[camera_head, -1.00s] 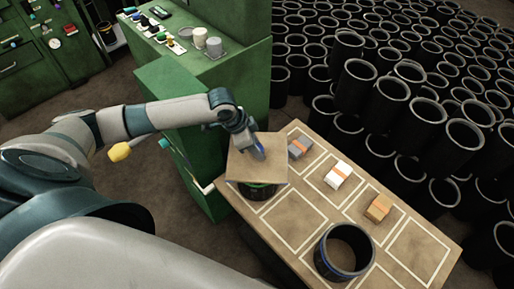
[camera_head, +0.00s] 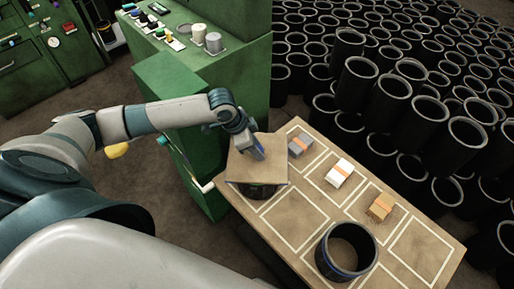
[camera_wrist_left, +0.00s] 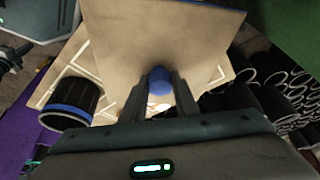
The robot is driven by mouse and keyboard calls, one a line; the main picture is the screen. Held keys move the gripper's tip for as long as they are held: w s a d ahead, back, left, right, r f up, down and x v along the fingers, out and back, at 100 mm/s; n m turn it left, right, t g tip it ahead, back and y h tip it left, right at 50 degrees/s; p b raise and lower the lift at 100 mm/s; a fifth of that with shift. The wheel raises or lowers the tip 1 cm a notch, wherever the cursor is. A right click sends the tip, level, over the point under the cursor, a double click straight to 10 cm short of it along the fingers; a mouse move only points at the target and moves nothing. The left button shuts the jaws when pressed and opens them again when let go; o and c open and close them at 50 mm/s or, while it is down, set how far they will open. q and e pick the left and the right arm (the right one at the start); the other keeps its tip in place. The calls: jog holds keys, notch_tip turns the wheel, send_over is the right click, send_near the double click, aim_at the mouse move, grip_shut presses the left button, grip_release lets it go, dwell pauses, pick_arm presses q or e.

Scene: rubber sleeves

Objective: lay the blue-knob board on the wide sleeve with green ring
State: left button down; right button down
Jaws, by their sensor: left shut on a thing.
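My left gripper (camera_head: 257,152) is shut on the blue knob (camera_wrist_left: 160,80) of a square tan board (camera_head: 248,168). The board also shows in the left wrist view (camera_wrist_left: 205,40). It lies roughly level over a dark wide sleeve (camera_head: 260,191) at the near-left end of the table. Only the lower wall of that sleeve shows; its ring is hidden under the board. I cannot tell whether the board touches its rim. Another wide sleeve with a blue ring (camera_head: 322,262) stands open at the table's front. My right gripper is not in view.
The table (camera_head: 297,212) has white outlined squares, several empty. Grey (camera_head: 300,146), white (camera_head: 339,174) and tan (camera_head: 381,207) blocks with orange bands sit along its far side. A green machine (camera_head: 190,140) stands close left; many black sleeves (camera_head: 390,100) fill the floor behind.

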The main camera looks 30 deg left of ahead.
pick_arm(q)
jog(key=shift+f, duration=0.5)
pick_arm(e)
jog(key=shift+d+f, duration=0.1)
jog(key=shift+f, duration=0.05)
pick_arm(q)
jog(key=c, duration=1.3)
grip_release()
jog(key=shift+r, duration=0.1)
jog(key=b+v, duration=0.2)
jog(key=v, duration=1.5)
jog(key=shift+a+r+b, duration=0.1)
jog(key=shift+r+b, duration=0.05)
jog(key=shift+b, duration=0.2)
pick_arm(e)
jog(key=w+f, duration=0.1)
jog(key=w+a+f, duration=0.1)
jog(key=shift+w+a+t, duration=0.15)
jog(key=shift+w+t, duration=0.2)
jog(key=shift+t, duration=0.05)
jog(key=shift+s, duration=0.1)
